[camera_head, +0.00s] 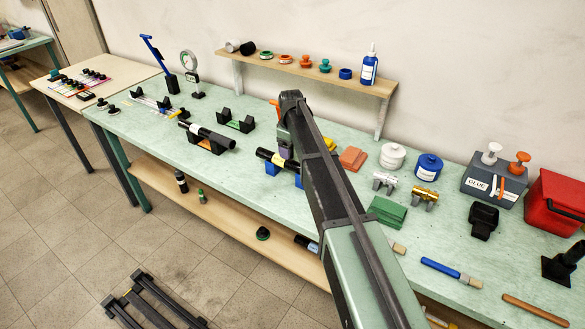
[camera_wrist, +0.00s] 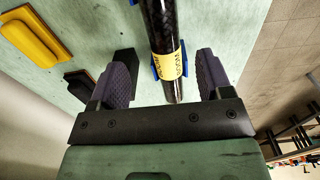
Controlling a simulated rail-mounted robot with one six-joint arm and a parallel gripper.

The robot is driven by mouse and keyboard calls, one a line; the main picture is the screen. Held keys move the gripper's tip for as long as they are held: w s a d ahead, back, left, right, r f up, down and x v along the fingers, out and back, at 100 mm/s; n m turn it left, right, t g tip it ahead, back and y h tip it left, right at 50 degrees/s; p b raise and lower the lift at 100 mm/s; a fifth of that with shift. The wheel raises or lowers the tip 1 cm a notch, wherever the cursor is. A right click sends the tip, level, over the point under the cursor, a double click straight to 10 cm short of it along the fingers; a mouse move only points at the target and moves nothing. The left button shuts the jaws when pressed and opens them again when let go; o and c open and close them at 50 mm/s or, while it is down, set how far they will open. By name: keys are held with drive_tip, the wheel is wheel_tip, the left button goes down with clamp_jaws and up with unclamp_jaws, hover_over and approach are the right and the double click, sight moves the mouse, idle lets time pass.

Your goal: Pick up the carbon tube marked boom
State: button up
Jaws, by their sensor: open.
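The dark carbon tube (camera_wrist: 158,28) has a yellow band lettered BOOM, seen in the wrist view. In the head view the tube (camera_head: 264,154) lies across blue supports (camera_head: 271,168) on the green bench, its right part hidden behind my arm. My gripper (camera_wrist: 161,80) is open, with one purple ridged finger on each side of the tube's line. The fingers stand apart from the tube. In the head view my gripper (camera_head: 287,146) is over the bench by the tube, mostly hidden by my arm.
An empty black cradle (camera_head: 236,123) with a green base stands behind. A shelf (camera_head: 310,71) runs along the wall.

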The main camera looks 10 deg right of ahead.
sight(291, 161)
wheel_tip(291, 161, down, 8)
drive_tip(key=b, duration=0.6)
drive_tip(key=shift+s+a+r+b, duration=0.15)
drive_tip(key=shift+r+b, duration=0.1)
drive_tip(key=shift+b, duration=0.05)
drive_tip(key=shift+r, duration=0.25)
drive_tip(key=c, duration=1.1)
drive_tip(key=shift+r+p, duration=0.1)
drive_tip(key=shift+p, duration=0.25)
